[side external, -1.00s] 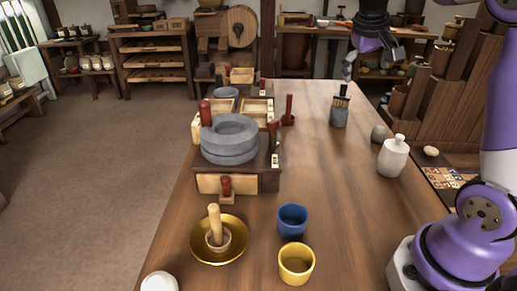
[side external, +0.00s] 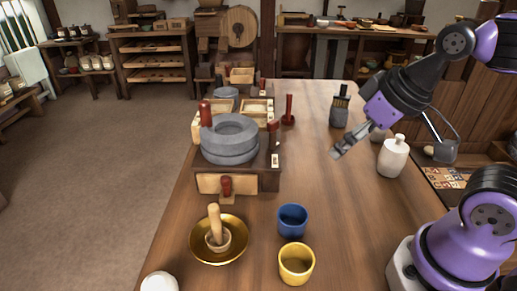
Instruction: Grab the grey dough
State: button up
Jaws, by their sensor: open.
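The grey dough (side external: 378,135) is a small rounded grey lump on the right part of the wooden table, just behind and left of the white bottle (side external: 393,157). My arm partly covers its upper side in this view. My gripper (side external: 338,152) is open and empty. It is tilted down to the left, in the air over the table, with its fingertips left of the dough and apart from it.
A dark pot with a brush (side external: 339,108) stands behind my gripper. The grey quern stones (side external: 229,139) sit on a wooden box at left. A blue cup (side external: 292,221), yellow cup (side external: 296,264) and brass dish (side external: 241,247) are in front. The table's middle is clear.

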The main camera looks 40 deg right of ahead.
jog(key=m+g, duration=0.1)
jog(key=g, duration=0.3)
send_over(379, 134)
jog(key=s+d, duration=0.1)
notch_tip(379, 134, down, 6)
jog(key=f, duration=0.4)
jog(key=shift+d+f, duration=0.15)
jog(key=shift+d, duration=0.05)
jog(key=f, duration=0.2)
jog(key=w+f, duration=0.1)
jog(key=f, duration=0.2)
jog(key=shift+w+d+f, duration=0.15)
jog(key=shift+w+f, duration=0.05)
jog(key=shift+f, duration=0.05)
jog(key=c, duration=1.3)
